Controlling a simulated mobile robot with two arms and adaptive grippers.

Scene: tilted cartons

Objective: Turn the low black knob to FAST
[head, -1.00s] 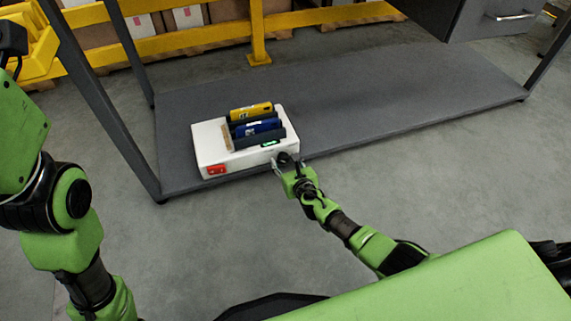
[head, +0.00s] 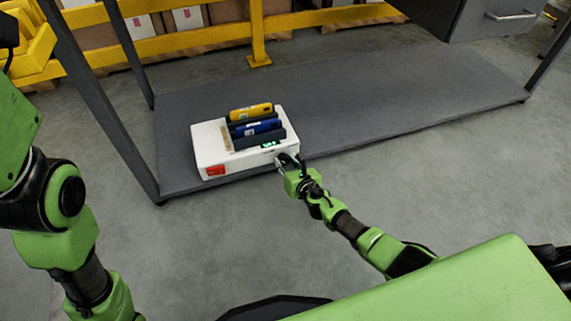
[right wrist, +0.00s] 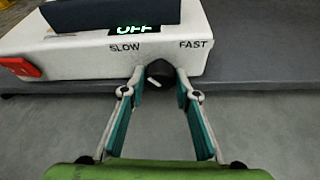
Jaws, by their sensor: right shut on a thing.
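The low black knob (right wrist: 159,71) sits on the front face of a white machine (right wrist: 80,50), between the printed words SLOW and FAST. A white mark shows on the knob's lower left. My right gripper (right wrist: 160,80) is shut on the knob, one fingertip on each side. The display (right wrist: 135,29) above reads OFF. In the head view the white machine (head: 207,148) stands on a low grey shelf, with my right gripper (head: 286,162) at its front right corner, hiding most of the knob. Of my left gripper only a dark part (head: 8,35) shows at the upper left edge.
The grey shelf (head: 400,95) is bare to the right. A dark table leg (head: 110,120) stands left of the machine.

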